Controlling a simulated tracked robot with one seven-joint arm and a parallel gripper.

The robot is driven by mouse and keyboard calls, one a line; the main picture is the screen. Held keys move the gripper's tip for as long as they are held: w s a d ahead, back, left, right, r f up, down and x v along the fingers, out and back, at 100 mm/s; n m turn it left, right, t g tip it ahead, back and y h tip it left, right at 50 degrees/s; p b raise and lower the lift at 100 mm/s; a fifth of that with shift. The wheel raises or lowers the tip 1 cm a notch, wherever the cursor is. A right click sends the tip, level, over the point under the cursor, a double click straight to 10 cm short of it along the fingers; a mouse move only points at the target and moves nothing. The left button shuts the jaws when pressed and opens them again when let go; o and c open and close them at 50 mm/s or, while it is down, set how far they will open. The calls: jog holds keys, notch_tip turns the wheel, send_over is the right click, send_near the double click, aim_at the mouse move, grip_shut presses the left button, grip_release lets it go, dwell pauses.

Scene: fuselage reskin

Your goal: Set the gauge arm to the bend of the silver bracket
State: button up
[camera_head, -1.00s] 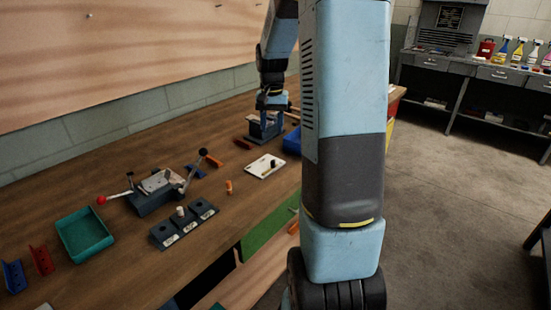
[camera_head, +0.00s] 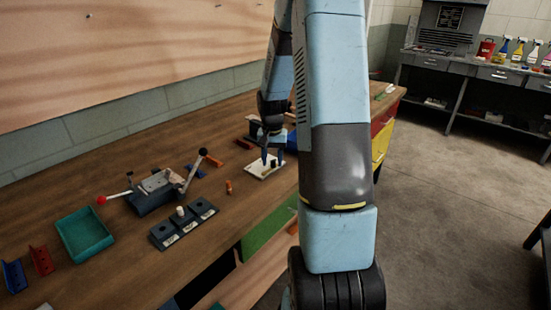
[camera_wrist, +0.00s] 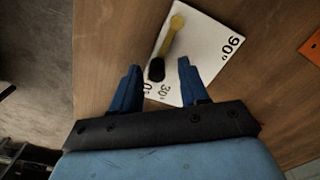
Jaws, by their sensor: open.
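The gauge is a white plate (camera_head: 254,171) on the bench, also seen in the wrist view (camera_wrist: 207,48). Its yellow gauge arm (camera_wrist: 167,42) ends in a black knob (camera_wrist: 155,70), which lies near the 0° and 30° marks; the 90° mark is at the far right corner. My gripper (camera_wrist: 158,78) is open, its blue fingers on either side of the knob with gaps showing; I cannot tell its height. In the head view my gripper (camera_head: 270,158) is over the plate and partly hides it. I cannot clearly identify the silver bracket.
A clamp fixture with levers (camera_head: 155,190), a dark block with a white peg (camera_head: 183,223) and a teal tray (camera_head: 84,234) stand to the left. Red (camera_head: 41,260) and blue (camera_head: 14,276) brackets are at far left. A small orange piece (camera_head: 229,187) lies close to the gauge.

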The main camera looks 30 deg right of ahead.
grip_shut()
dwell(0.4)
